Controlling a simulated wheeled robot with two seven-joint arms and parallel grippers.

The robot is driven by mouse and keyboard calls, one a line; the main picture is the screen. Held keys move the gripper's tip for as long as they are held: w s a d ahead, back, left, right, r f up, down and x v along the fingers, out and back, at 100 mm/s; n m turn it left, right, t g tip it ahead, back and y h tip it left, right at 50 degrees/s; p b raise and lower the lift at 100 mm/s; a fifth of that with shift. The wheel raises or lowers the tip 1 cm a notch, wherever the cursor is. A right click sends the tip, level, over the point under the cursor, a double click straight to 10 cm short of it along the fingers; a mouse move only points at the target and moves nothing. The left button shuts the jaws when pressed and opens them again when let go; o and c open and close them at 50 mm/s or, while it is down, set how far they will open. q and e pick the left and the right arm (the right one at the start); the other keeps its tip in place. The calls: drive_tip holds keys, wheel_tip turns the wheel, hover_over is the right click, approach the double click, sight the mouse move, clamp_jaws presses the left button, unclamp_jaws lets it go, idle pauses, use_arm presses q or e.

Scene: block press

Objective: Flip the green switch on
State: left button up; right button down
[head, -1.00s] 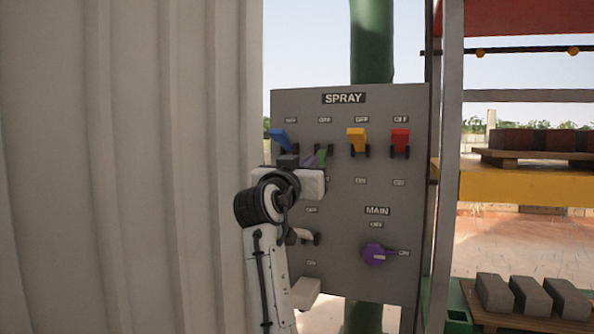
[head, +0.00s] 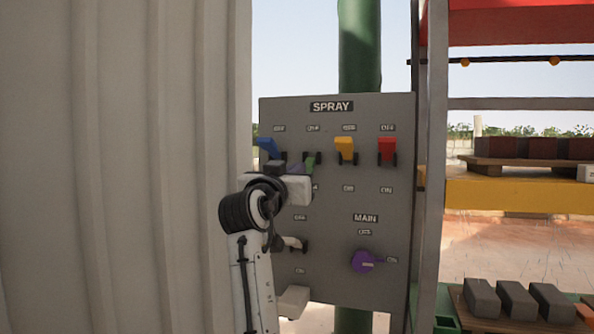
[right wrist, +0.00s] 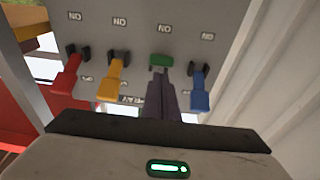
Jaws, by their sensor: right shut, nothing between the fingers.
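The green switch (head: 310,163) is on the grey panel marked SPRAY (head: 385,285), second from the left in the top row. Its lever sits lower than its neighbours, tilted down toward the ON side; my right gripper partly hides it in the head view. In the right wrist view the green switch (right wrist: 161,61) lies just past the fingertips, its lever toward the ON label. My right gripper (right wrist: 160,78) is shut and empty, its dark fingers right at the switch; I cannot tell if they touch. My left gripper is out of view.
Blue (head: 268,148), yellow (head: 345,148) and red (head: 387,149) switches flank the green one, levers up. A white switch (head: 292,243) and a purple MAIN knob (head: 363,261) are below. A corrugated wall (head: 120,160) stands left; a green post (head: 360,50) rises behind.

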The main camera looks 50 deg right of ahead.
drive_tip(key=r+v, duration=0.1)
drive_tip(key=v, duration=1)
drive_tip(key=shift+s+r, duration=0.15)
drive_tip(key=shift+r, duration=0.4)
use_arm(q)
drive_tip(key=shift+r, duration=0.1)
use_arm(e)
drive_tip(key=shift+a, duration=0.15)
